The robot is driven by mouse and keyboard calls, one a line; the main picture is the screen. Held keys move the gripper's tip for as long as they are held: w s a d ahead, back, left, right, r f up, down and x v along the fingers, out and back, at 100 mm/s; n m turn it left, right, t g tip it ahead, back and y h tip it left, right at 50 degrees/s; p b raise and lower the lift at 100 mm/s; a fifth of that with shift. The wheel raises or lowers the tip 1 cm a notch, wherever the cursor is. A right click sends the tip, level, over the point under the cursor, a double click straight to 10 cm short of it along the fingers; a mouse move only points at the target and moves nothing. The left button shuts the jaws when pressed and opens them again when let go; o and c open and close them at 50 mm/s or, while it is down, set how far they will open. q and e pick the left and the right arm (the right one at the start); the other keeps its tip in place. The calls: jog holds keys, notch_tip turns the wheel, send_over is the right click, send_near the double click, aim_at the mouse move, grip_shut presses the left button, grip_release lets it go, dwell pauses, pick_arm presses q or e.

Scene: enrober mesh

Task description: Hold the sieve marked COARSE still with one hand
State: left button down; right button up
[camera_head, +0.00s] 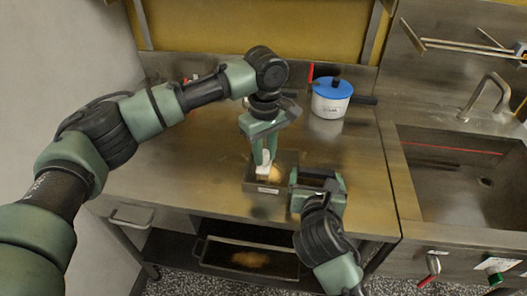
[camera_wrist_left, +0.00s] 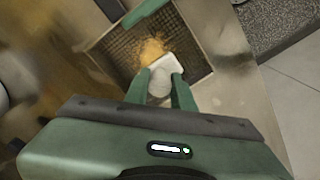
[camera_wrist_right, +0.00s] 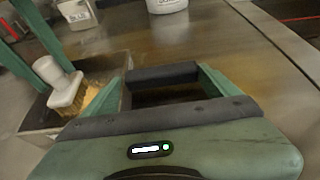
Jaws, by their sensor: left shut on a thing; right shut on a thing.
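A square metal sieve (camera_head: 286,158) with a mesh floor stands near the counter's front edge. Its small front label (camera_head: 268,190) is too small to read. Orange-brown crumbs (camera_wrist_left: 150,48) lie on the mesh (camera_wrist_left: 115,42). My right gripper (camera_head: 318,176) is at the sieve's right side, shut on its dark handle (camera_wrist_right: 162,74).
A white pot with a blue lid (camera_head: 331,90) and dark handle stands behind on the counter. A sink (camera_head: 455,165) is on the right. A tray (camera_head: 225,262) with brown powder sits on the shelf below. The counter (camera_head: 365,160) right of the sieve is clear.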

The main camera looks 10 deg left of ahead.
pick_arm(q)
jog(key=shift+d, duration=1.85)
jog(key=shift+a+f, duration=0.15)
jog(key=shift+a, duration=0.95)
jog(key=shift+s+a, duration=0.1)
jog(key=shift+a, duration=0.9)
jog(key=shift+d+r, duration=0.2)
jog(key=shift+d, duration=1.95)
jog(key=shift+a+f, duration=0.1)
jog(key=shift+a, duration=2)
jog(key=shift+r, duration=3.05)
